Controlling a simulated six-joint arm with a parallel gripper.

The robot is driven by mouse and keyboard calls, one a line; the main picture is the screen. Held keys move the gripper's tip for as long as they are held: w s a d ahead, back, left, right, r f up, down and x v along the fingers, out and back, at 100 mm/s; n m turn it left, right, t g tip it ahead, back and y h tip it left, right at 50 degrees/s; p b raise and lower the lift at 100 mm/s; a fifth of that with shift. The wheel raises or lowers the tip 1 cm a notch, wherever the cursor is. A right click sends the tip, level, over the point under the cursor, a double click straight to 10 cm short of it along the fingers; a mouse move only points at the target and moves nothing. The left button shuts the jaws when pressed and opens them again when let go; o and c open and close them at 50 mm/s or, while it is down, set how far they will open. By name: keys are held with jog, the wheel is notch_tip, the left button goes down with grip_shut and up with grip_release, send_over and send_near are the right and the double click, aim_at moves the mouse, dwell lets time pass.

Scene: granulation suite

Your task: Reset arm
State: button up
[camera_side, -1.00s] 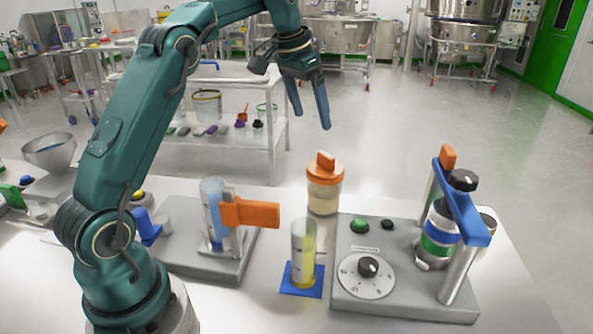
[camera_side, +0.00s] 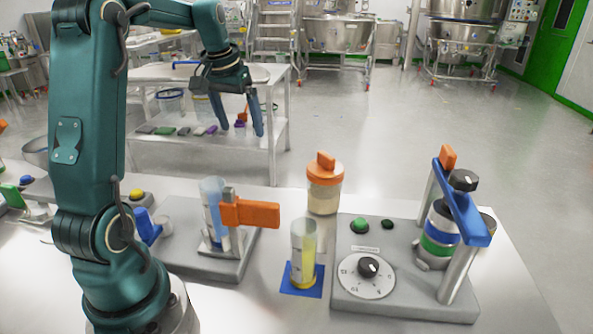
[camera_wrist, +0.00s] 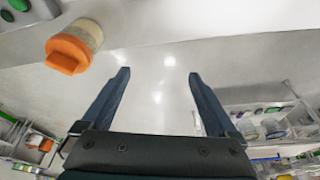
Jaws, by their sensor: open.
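My gripper (camera_side: 241,132) is open and empty, held in the air behind the bench with its fingers pointing down. In the wrist view its two blue fingers (camera_wrist: 158,75) are spread wide with only floor between them. A jar with an orange lid (camera_side: 324,184) stands upright on the bench, to the right of and below my gripper in the side view. The jar also shows in the wrist view (camera_wrist: 75,46), at the upper left, apart from the fingers.
A clear cylinder with yellow contents (camera_side: 303,253) stands on a blue pad. A grey dial station (camera_side: 400,293) is at the right. A grey stand with an orange handle (camera_side: 249,213) is near my arm. A shelved table (camera_side: 270,82) stands behind; open floor lies to the right.

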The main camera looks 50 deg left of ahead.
jog(key=s+f, duration=0.1)
jog(key=s+f+n, duration=0.2)
jog(key=shift+s+a+f+y, duration=0.25)
jog(key=shift+a+f+y, duration=0.05)
dwell(0.6)
